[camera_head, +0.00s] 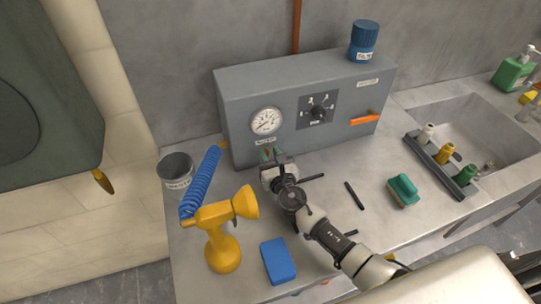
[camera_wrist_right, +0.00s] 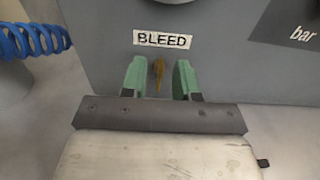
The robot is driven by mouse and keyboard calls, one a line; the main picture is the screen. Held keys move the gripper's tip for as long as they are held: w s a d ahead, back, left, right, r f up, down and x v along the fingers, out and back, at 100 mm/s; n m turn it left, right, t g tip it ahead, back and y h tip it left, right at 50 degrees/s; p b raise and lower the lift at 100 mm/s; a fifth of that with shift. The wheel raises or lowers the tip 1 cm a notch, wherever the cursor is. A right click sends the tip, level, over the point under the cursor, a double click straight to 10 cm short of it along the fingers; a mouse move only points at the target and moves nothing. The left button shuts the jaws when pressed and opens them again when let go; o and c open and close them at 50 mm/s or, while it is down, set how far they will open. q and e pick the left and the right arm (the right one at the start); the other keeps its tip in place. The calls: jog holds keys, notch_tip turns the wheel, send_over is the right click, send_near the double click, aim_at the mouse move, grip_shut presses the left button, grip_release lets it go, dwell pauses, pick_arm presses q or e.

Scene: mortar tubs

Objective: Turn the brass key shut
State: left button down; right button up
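The brass key (camera_wrist_right: 158,75) shows in the right wrist view as a narrow, upright brass piece on the front of the grey box (camera_wrist_right: 110,65), just under a label reading BLEED (camera_wrist_right: 162,40). My right gripper (camera_wrist_right: 159,80) has its two green fingers on either side of the key, with a visible gap on each side. It is open. In the head view the right gripper (camera_head: 270,155) is at the lower left of the box front, under the round gauge (camera_head: 266,121), and the key is hidden or too small to make out. My left gripper is not in view.
A blue coiled hose (camera_head: 202,182), grey cup (camera_head: 176,172), yellow spray bottle (camera_head: 223,245) and blue block (camera_head: 278,261) stand left of and below my arm. An orange lever (camera_head: 364,119) sticks out from the box.

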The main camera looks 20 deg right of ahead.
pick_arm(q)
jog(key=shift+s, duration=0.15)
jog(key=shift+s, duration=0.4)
pick_arm(e)
jog(key=shift+s+r, duration=0.1)
grip_shut()
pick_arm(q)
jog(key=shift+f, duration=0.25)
pick_arm(e)
jog(key=shift+m, duration=0.3)
jog(key=m+b, duration=0.2)
jog(key=shift+d+m, duration=0.15)
jog(key=shift+m, duration=0.15)
jog(key=m+b, duration=0.2)
jog(key=m, duration=0.3)
jog(key=shift+d+m, duration=0.15)
jog(key=shift+m, duration=0.15)
jog(key=m+b, duration=0.1)
jog(key=m, duration=0.3)
jog(key=shift+d+f, duration=0.1)
jog(key=shift+f, duration=0.1)
pick_arm(q)
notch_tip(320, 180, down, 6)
jog(key=b, duration=0.1)
pick_arm(e)
jog(key=m, duration=0.5)
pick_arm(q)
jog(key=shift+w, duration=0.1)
